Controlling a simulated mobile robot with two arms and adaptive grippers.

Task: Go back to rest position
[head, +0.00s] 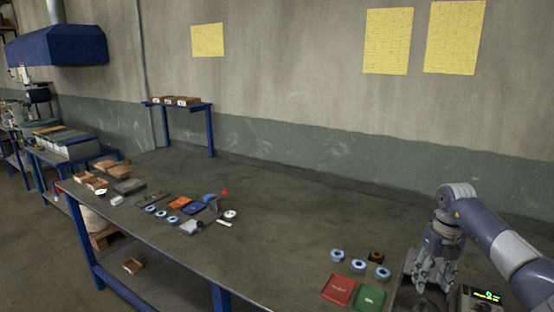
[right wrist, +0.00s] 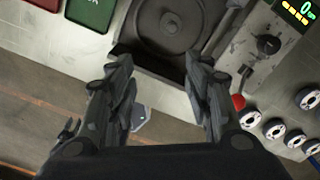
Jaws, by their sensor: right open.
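My right gripper (head: 431,282) points down at the right end of the long table (head: 270,245) in the head view. In the right wrist view its two dark fingers (right wrist: 160,68) are spread wide, with nothing between them. It hangs over the near side of a dark machine with a round plate (right wrist: 182,28). A red tray (head: 338,289) and a green tray (head: 370,299) lie just left of the gripper. My left gripper is not in view.
Blue-rimmed discs (head: 360,259) lie behind the trays. A display box (head: 483,298) stands right of the gripper. White discs (right wrist: 273,128) and a red knob (right wrist: 238,102) show in the wrist view. The table's middle is clear; parts crowd its left end.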

